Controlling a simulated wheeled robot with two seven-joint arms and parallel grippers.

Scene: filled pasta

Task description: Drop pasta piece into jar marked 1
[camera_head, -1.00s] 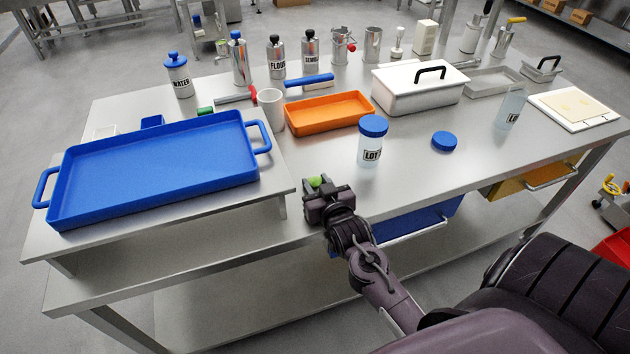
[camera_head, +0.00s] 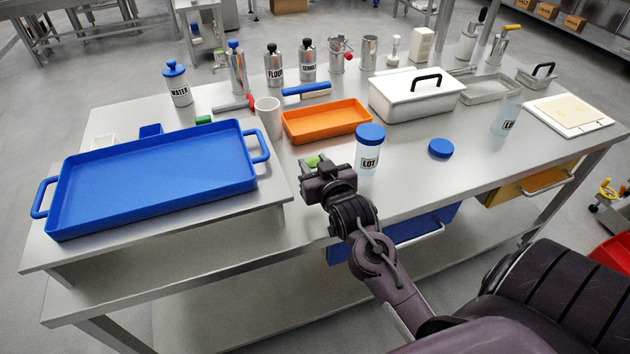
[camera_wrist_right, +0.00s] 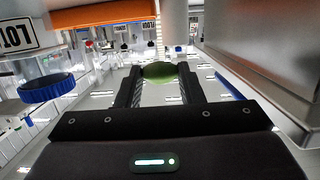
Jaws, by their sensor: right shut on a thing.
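My right gripper (camera_head: 318,168) is shut on a green pasta piece (camera_head: 312,161), above the table's front edge. The piece also shows between the fingers in the right wrist view (camera_wrist_right: 160,72). To its right stands an upright clear jar (camera_head: 368,158) with a blue lid on and a label reading "LOT"; any number on it is too small to read. A second clear jar (camera_head: 506,115) without a lid stands farther right, its label partly turned away. A loose blue lid (camera_head: 440,147) lies between the two jars. My left gripper is not in view.
A large blue tray (camera_head: 65,222) sits on a raised shelf at left. An orange tray (camera_head: 345,129), a white mug (camera_head: 267,115) and a white lidded box (camera_head: 410,103) stand behind the gripper. Bottles and tools line the back. The table right of the lidded jar is mostly clear.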

